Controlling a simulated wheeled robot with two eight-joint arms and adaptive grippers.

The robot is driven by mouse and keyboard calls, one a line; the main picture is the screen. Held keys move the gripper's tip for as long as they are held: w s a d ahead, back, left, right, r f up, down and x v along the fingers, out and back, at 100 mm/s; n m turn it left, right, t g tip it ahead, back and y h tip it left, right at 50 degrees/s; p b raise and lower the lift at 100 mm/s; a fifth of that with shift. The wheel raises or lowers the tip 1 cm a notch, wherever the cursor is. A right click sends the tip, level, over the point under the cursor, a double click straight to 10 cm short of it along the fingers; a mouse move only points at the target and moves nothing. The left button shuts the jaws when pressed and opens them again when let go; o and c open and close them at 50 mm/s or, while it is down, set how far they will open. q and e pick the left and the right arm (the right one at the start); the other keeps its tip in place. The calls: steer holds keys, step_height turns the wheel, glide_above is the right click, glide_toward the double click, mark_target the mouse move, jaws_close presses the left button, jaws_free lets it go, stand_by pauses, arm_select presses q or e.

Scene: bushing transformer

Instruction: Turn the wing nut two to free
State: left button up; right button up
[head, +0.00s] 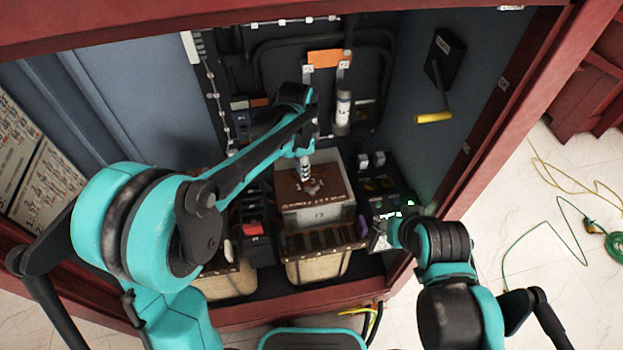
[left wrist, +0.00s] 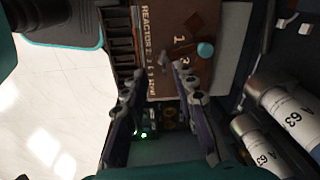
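A rusty brown panel (left wrist: 158,22) in the left wrist view carries the printed numbers 1 and 2. A rusty part, probably a wing nut (left wrist: 180,51), shows near these numbers, with a round teal part (left wrist: 206,50) at its right end. I cannot tell for sure which nut is number two. My left gripper (left wrist: 163,75) is open, its two dark fingers apart and nothing seen between them. In the head view my left gripper (head: 305,168) points down at the rusty top (head: 334,186) of a white box. My right gripper (head: 383,238) is low at the right; its fingers are unclear.
The red cabinet frame (head: 484,130) surrounds the work space. A yellow-handled lever (head: 433,118) is on the right wall. A white cylinder (head: 343,108) stands behind the box, and more cylinders (left wrist: 290,112) show at the right in the wrist view. Cables (head: 560,222) lie on the floor outside.

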mark_target(312, 187)
arm_select(q)
steer(key=shift+m+g, duration=0.5)
steer(key=shift+m, duration=0.4)
steer(key=w+d+f, duration=0.2)
steer(key=f, duration=0.1)
steer(key=shift+w+d+f, duration=0.2)
steer(key=shift+d, duration=0.2)
step_height(312, 187, down, 8)
steer(key=shift+b, duration=1.1)
jaws_close()
